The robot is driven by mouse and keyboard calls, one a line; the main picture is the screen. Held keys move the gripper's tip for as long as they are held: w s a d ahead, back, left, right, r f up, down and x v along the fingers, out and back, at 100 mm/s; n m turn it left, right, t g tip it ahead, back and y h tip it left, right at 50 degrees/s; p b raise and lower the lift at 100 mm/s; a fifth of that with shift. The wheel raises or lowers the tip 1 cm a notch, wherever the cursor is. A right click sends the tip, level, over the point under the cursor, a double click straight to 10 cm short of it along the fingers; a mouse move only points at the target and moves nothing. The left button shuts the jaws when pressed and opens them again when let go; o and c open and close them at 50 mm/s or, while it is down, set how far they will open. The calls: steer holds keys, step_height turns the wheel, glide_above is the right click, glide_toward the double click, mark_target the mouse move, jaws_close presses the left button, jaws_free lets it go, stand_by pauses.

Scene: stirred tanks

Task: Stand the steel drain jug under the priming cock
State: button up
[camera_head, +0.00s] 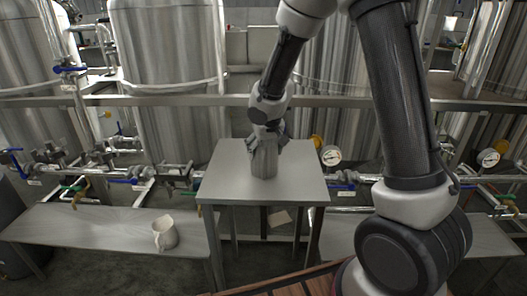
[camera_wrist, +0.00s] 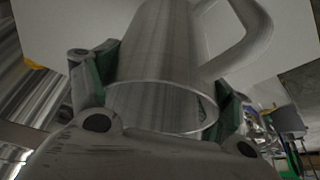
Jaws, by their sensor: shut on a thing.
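The steel drain jug (camera_head: 264,163) is a grey metal jug standing or held upright at the small raised table (camera_head: 230,175) in the middle of the head view. My gripper (camera_head: 267,142) comes down from above and is shut on its upper part. In the wrist view the jug (camera_wrist: 155,55) sits between the two green-padded fingers, with its open rim toward the camera and its handle (camera_wrist: 255,30) at upper right. I cannot tell whether its base touches the tabletop. Small brass cocks with green handles (camera_head: 78,194) hang from the pipework at left; which one is the priming cock is unclear.
A cream jug (camera_head: 165,234) stands on the low left bench (camera_head: 100,235). Another low bench (camera_head: 345,235) is at right, partly behind my arm. Pipes with blue-handled valves (camera_head: 137,181) and gauges (camera_head: 330,155) run behind the benches, before large steel tanks (camera_head: 168,45).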

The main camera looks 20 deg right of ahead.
steer(key=shift+f, duration=0.3)
steer(key=o, duration=1.2)
steer(key=shift+f, duration=0.1)
